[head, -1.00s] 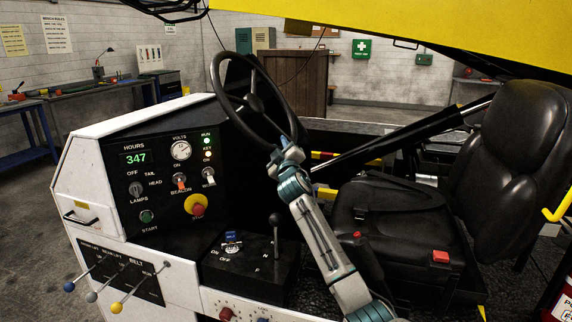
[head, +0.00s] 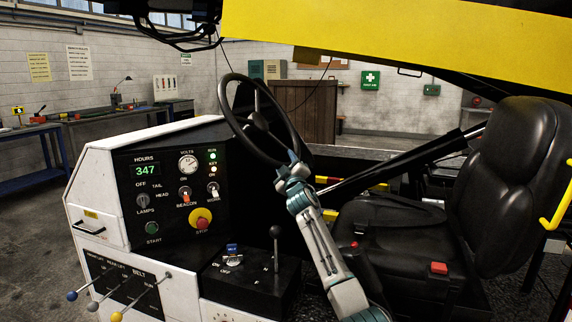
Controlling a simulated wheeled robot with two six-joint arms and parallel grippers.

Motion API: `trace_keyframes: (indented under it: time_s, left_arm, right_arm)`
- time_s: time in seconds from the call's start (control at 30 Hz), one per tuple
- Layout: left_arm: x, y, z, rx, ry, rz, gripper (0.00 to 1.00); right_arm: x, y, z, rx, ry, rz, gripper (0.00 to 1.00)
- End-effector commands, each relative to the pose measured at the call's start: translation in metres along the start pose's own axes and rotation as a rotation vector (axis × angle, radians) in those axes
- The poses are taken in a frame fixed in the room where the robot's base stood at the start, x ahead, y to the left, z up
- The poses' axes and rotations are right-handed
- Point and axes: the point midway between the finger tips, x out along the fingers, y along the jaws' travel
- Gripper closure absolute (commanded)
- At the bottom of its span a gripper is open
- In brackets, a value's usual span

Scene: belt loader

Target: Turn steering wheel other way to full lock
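The black steering wheel (head: 233,122) stands tilted on its column behind the white and black control console, its hub and spokes visible. My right arm comes up from the bottom, and its gripper (head: 291,158) is at the wheel's lower right rim. The fingertips are small and partly hidden there, so I cannot tell whether they are closed around the rim. My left gripper is not in view.
The console (head: 160,240) carries a lit hours display, switches and a red stop button (head: 201,222). A gear lever (head: 276,245) stands left of my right arm. The black seat (head: 513,185) is to the right. A yellow boom (head: 420,40) crosses overhead.

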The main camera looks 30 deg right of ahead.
Motion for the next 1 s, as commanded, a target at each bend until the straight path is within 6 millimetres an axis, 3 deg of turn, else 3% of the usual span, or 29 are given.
trace_keyframes:
  time_s: [0.37, 0.53, 0.8, 1.0]
  left_arm:
    - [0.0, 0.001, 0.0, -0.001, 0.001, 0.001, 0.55]
    - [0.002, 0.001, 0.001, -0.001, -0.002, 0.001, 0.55]
    - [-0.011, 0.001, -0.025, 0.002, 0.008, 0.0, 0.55]
    - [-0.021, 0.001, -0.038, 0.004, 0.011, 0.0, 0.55]
  right_arm:
    - [-0.009, 0.0, 0.001, -0.002, 0.0, 0.001, 0.55]
    - [-0.034, -0.002, 0.001, -0.001, 0.002, 0.0, 0.55]
    - [-0.081, -0.002, 0.001, -0.001, 0.002, 0.0, 0.55]
    - [-0.103, -0.001, 0.001, -0.002, 0.0, 0.0, 0.55]
